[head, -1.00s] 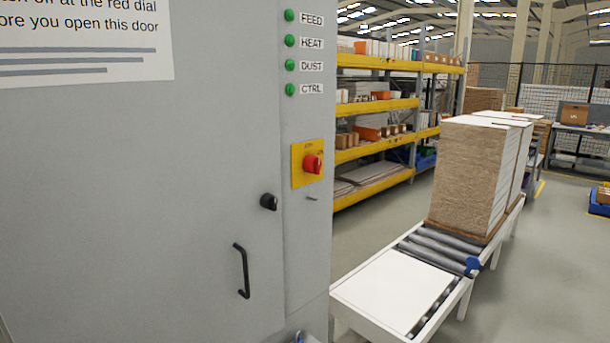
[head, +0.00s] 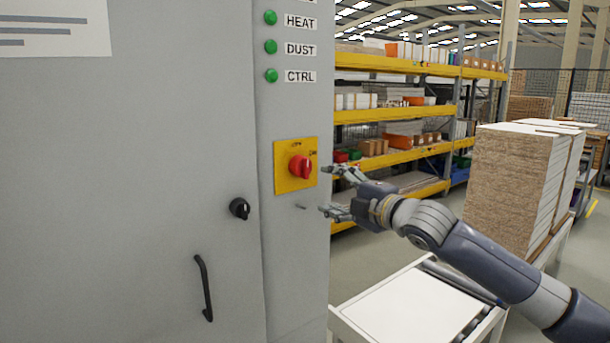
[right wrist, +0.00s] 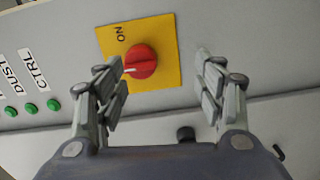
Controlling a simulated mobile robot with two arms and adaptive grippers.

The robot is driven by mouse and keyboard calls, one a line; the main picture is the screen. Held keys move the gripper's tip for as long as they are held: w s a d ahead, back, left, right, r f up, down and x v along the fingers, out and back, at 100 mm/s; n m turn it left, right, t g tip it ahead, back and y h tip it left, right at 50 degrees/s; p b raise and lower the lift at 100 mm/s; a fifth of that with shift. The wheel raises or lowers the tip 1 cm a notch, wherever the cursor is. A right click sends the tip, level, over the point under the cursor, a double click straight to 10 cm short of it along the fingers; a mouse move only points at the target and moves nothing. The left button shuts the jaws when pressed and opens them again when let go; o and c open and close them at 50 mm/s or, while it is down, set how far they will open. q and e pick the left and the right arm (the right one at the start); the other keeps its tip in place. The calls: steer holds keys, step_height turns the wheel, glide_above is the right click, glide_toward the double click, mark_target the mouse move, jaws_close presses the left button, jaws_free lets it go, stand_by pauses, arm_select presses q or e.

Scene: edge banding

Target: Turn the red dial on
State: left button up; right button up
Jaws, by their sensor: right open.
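The red dial (head: 301,167) sits on a yellow plate (head: 282,182) on the grey cabinet's narrow panel. My right gripper (head: 333,190) is open and empty, just right of the dial and a little lower, with its fingers pointing at the panel. In the right wrist view the dial (right wrist: 141,61) shows ahead between the open fingers, nearer the left one, apart from both as far as I can tell. A white mark on the dial points away from the word ON on the plate. My left gripper is not in view.
The grey cabinet (head: 130,180) has a black knob (head: 240,208) and a black handle (head: 204,288) left of the dial. A small pin (head: 301,206) sticks out below the plate. Green lamps (head: 271,75) are above. A roller table with a white board (head: 400,308) stands at right.

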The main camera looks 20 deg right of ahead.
mark_target(308, 169)
steer(key=shift+n+y, duration=0.3)
steer(key=shift+n, duration=0.4)
steer(key=w+a+r+p, duration=0.1)
steer(key=w, duration=0.1)
steer(key=w+a+r, duration=0.1)
steer(key=w, duration=0.1)
steer(key=w+a+r+p, duration=0.1)
steer(key=w, duration=0.1)
steer(key=shift+w+a+r+p, duration=0.15)
steer(key=shift+w+a+p, duration=0.2)
steer(key=shift+w, duration=0.05)
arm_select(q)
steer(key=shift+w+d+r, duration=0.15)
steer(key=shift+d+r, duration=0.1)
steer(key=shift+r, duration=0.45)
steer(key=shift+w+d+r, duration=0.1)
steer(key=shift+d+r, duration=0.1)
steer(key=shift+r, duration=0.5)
arm_select(e)
steer(key=shift+w+a, duration=0.25)
steer(key=shift+w, duration=0.4)
steer(key=c, duration=1.1)
